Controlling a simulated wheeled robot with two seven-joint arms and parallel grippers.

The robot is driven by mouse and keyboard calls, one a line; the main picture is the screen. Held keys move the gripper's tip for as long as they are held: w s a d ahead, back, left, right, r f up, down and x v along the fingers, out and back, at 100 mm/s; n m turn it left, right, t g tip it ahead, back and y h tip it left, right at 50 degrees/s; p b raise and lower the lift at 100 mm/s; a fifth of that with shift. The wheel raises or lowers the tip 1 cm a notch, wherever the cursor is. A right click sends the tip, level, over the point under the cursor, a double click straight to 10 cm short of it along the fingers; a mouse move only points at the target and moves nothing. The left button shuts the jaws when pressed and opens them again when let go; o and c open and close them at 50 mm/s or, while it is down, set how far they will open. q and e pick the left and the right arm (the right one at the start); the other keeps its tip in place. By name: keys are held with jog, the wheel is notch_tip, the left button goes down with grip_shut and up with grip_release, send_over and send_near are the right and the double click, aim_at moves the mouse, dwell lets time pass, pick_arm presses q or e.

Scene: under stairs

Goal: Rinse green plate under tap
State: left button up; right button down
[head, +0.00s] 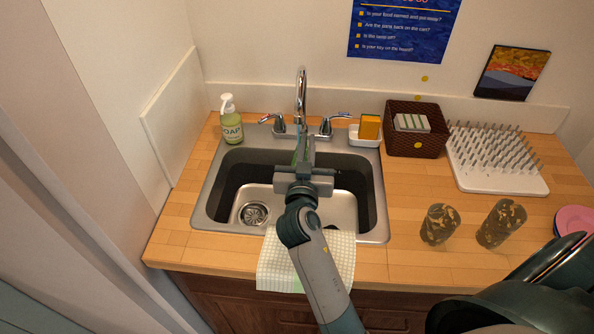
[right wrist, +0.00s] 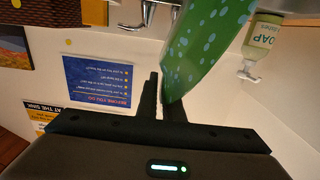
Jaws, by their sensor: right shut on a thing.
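The green plate shows large in the right wrist view (right wrist: 208,45), with pale spots on its face; I cannot tell whether they are drops or a pattern. In the head view only a thin green edge of the plate (head: 297,152) shows, on edge and mostly hidden by my gripper. My right gripper (head: 305,150) is shut on the plate, above the sink basin (head: 340,205) and below the tap (head: 301,85). A thin bluish streak, which looks like water, runs under the spout. My left gripper is not in view.
A soap bottle (head: 231,120) stands left of the tap. Right of it are a sponge (head: 370,127), a brown basket (head: 415,148) and a white drying rack (head: 500,182). Two patterned glasses (head: 438,225) and a pink plate (head: 575,221) stand on the right counter. A cloth (head: 275,262) hangs in front.

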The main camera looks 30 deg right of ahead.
jog(key=shift+s+a, duration=0.15)
jog(key=shift+a, duration=0.15)
dwell(0.4)
jog(key=shift+s+a+b, duration=0.1)
jog(key=shift+a+b, duration=0.15)
jog(key=shift+b, duration=0.1)
jog(key=shift+d, duration=0.25)
dwell(0.4)
jog(key=shift+w+d, duration=0.25)
jog(key=shift+d, duration=0.05)
jog(key=shift+s+d, duration=0.1)
jog(key=shift+s, duration=0.05)
dwell(0.4)
jog(key=s+d, duration=0.2)
jog(key=s, duration=0.5)
jog(key=shift+d+p, duration=0.4)
jog(key=shift+p, duration=0.05)
jog(key=shift+s+r, duration=0.1)
dwell(1.6)
